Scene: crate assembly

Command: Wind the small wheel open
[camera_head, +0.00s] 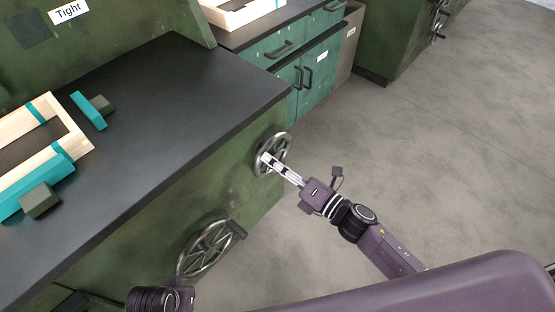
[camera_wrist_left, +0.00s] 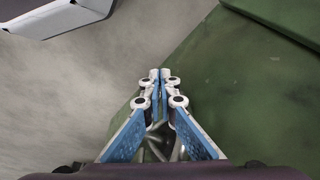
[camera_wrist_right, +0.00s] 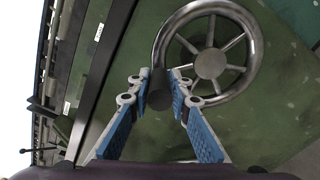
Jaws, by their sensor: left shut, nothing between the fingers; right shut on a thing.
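The small wheel (camera_head: 284,140) is a metal spoked handwheel on the front of the green bench, near its right end. It also shows in the right wrist view (camera_wrist_right: 237,47), with a dark handle knob (camera_wrist_right: 158,90) on its rim. My right gripper (camera_head: 267,160) is at this wheel, its fingers shut on the handle; it shows from behind in the right wrist view (camera_wrist_right: 159,80). A larger spoked wheel (camera_head: 207,248) with a handle sits lower left on the same bench front. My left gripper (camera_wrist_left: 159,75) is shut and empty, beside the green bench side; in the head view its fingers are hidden.
The black benchtop (camera_head: 150,95) carries a wooden frame with teal clamps (camera_head: 75,140) at the left. A teal cabinet (camera_head: 310,75) with drawers stands behind the bench. Grey floor (camera_head: 440,140) is free to the right.

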